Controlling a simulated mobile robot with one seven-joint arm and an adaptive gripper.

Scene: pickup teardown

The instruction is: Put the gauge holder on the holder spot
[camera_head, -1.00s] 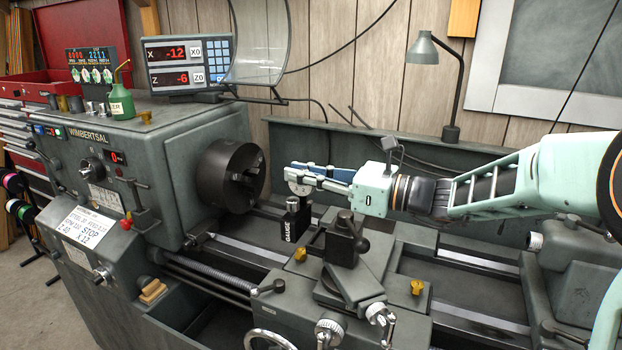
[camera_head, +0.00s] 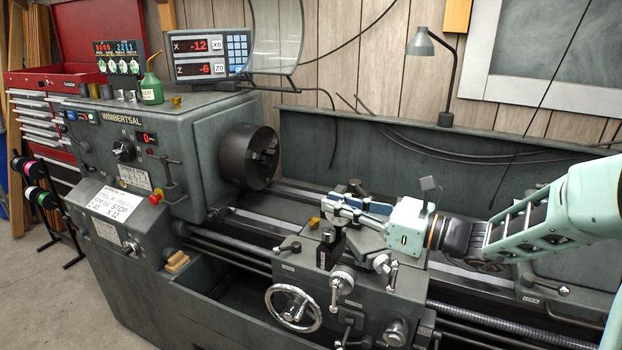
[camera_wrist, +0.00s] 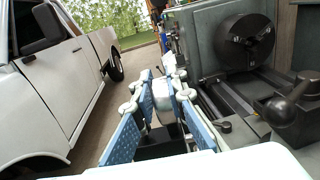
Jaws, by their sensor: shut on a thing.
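The gauge holder (camera_head: 322,257) is a small dark block with a pale GAUGE label and a narrower top. It hangs roughly upright below my gripper (camera_head: 334,207), in front of the lathe carriage (camera_head: 375,285). My gripper is shut on its top, with blue-padded fingers reaching left. In the wrist view the fingers (camera_wrist: 158,105) close around a pale top piece, and the dark block (camera_wrist: 160,145) shows between them. I cannot tell whether the holder touches the carriage. I cannot pick out a marked holder spot.
The chuck (camera_head: 249,157) is behind and left of my gripper. A handwheel (camera_head: 293,308) and crank handles are close below the holder. The headstock (camera_head: 150,135) carries an oil can (camera_head: 151,89) and small parts. A white pickup (camera_wrist: 60,75) stands left in the wrist view.

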